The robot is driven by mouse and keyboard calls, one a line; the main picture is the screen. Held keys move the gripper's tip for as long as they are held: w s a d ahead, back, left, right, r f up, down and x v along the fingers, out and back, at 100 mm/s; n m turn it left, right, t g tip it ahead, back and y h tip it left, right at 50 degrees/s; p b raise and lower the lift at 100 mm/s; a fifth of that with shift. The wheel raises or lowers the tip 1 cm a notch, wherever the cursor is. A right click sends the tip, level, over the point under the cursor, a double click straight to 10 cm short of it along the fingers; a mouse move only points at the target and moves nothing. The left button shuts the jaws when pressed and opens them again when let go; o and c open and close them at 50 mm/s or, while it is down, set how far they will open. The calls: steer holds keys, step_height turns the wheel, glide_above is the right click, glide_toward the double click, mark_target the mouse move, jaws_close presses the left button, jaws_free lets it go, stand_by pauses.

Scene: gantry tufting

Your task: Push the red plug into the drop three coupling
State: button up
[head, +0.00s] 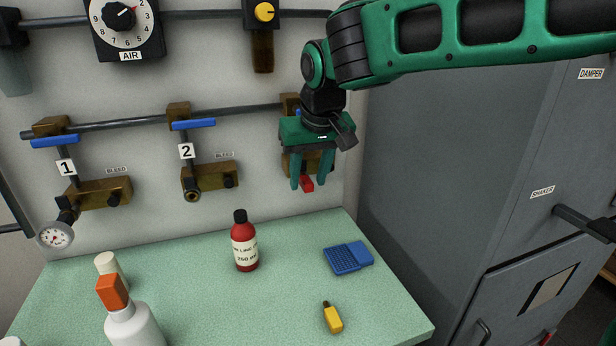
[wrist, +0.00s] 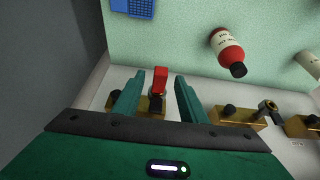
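The red plug (head: 307,184) shows just below my gripper in the head view, at the front of the third brass drop on the wall. It also shows in the wrist view (wrist: 160,80), between the two fingers in the picture. My gripper (head: 311,178) is open; in the wrist view (wrist: 160,75) gaps show on both sides of the plug. The drop three coupling (wrist: 150,104) is a brass block behind the plug, partly hidden by the fingers. How deep the plug sits in it cannot be told. The third drop's number label is hidden in the head view.
Drops one (head: 98,192) and two (head: 209,177) are to the left, with blue-handled valves above. A red bottle (head: 245,250), blue case (head: 348,258), yellow bottle (head: 333,318) and white bottle (head: 134,328) stand or lie on the green bench (head: 200,305). A grey cabinet (head: 440,130) is at right.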

steer(key=v, duration=1)
steer(key=shift+r, duration=0.35)
steer(key=shift+s, duration=0.1)
